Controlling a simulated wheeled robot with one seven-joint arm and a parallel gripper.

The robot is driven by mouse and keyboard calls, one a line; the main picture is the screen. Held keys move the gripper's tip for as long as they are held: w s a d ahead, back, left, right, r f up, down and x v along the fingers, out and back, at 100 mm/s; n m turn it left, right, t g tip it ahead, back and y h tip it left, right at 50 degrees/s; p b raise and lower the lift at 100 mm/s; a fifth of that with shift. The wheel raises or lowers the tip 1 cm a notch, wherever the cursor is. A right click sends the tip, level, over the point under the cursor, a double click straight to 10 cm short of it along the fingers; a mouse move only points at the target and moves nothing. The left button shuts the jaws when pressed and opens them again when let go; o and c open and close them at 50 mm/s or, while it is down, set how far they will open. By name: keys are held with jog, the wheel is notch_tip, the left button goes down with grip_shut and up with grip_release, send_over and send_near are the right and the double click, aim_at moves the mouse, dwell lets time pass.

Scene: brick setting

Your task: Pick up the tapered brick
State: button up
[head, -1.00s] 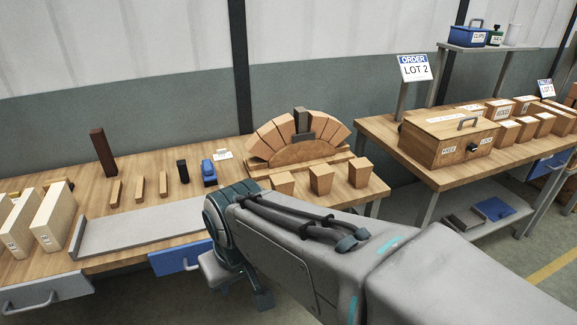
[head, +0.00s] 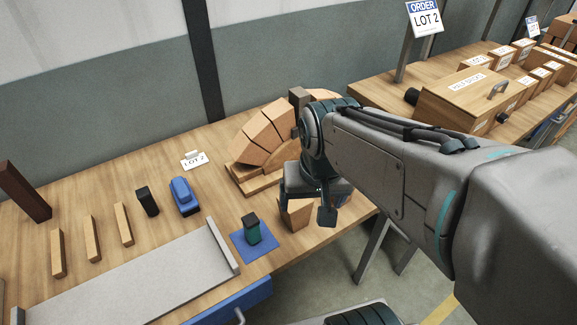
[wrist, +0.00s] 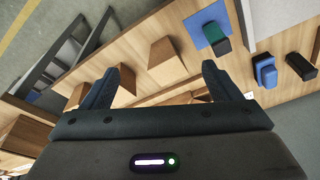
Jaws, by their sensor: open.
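A light-brown tapered brick (head: 295,212) stands on the workbench near its front edge, partly hidden by my gripper in the head view. My gripper (head: 308,207) is over this spot, with its fingers pointing down. In the wrist view, a tapered brick (wrist: 166,62) shows between the open fingertips of my gripper (wrist: 166,70); I cannot tell how far below them it is. Another tapered brick (wrist: 75,95) shows beside the left finger. A wooden piece (wrist: 182,98) shows partly near the right finger. Nothing is held.
A brick arch (head: 262,135) on a wooden form stands just behind my gripper. A blue tool (head: 184,196) is further back.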

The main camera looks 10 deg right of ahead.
aim_at(295, 205)
jog(key=w+f+m+g+b, duration=0.2)
jog(key=w+f+m+g, duration=0.15)
jog(key=w+m, duration=0.85)
jog(key=shift+m+t, duration=0.3)
jog(key=shift+t, duration=0.15)
jog(key=f, duration=0.8)
jog(key=shift+w+d+f+b, duration=0.2)
jog(key=shift+f+b, duration=0.15)
notch_tip(295, 205, down, 5)
jog(key=shift+s+a+f, duration=0.1)
jog(key=shift+s+f, duration=0.05)
jog(key=c, duration=1.2)
